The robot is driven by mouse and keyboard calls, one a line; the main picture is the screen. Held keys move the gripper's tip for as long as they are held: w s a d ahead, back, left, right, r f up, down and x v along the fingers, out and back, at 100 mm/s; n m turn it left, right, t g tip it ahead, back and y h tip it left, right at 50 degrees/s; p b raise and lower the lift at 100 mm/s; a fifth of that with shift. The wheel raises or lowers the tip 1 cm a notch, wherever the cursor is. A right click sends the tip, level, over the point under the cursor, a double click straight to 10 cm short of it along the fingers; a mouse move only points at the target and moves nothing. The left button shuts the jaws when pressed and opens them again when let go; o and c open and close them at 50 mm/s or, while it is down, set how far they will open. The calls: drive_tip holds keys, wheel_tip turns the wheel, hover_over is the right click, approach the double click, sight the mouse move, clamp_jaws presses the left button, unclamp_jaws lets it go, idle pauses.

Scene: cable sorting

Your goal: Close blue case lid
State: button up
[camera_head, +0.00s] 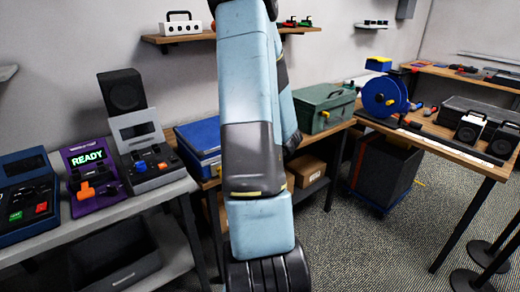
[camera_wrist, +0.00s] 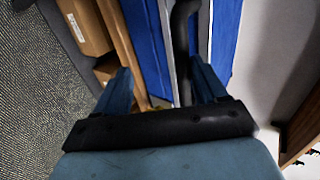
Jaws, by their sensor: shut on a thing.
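The blue case (camera_head: 196,142) sits on the wooden bench in the head view, left of my arm, which covers its right part. Its lid looks down or nearly down; I cannot tell whether it is fully shut. In the wrist view the case's blue front (camera_wrist: 147,35), a pale seam, a dark handle-like bar (camera_wrist: 183,50) and the blue lid (camera_wrist: 227,35) run side by side. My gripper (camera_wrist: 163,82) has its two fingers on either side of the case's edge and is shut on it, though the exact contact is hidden. In the head view my gripper is hidden by my arm.
A green case (camera_head: 322,108) stands right of my arm on the same bench. Cardboard boxes (camera_head: 306,168) lie on the shelf below. A grey table (camera_head: 130,215) with button devices is at left. A wooden table (camera_head: 455,145) with a blue spool (camera_head: 382,98) is at right.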

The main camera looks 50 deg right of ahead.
drive_tip(key=v, duration=1.3)
drive_tip(key=shift+s+r, duration=0.15)
drive_tip(key=shift+s, duration=0.2)
drive_tip(key=shift+c, duration=0.5)
drive_tip(key=w+a+r+n+g+y, duration=0.1)
drive_tip(key=w+a+r+n+y, duration=0.3)
drive_tip(key=a, duration=0.7)
drive_tip(key=w+a+r+n+g+y, duration=0.1)
drive_tip(key=a+r+n+g+y, duration=0.3)
drive_tip(key=a, duration=0.7)
drive_tip(key=s+a+r+n+h, duration=0.6)
drive_tip(key=s+a+r+n, duration=0.5)
drive_tip(key=a, duration=0.3)
drive_tip(key=shift+a+n, duration=0.25)
drive_tip(key=shift+n, duration=0.05)
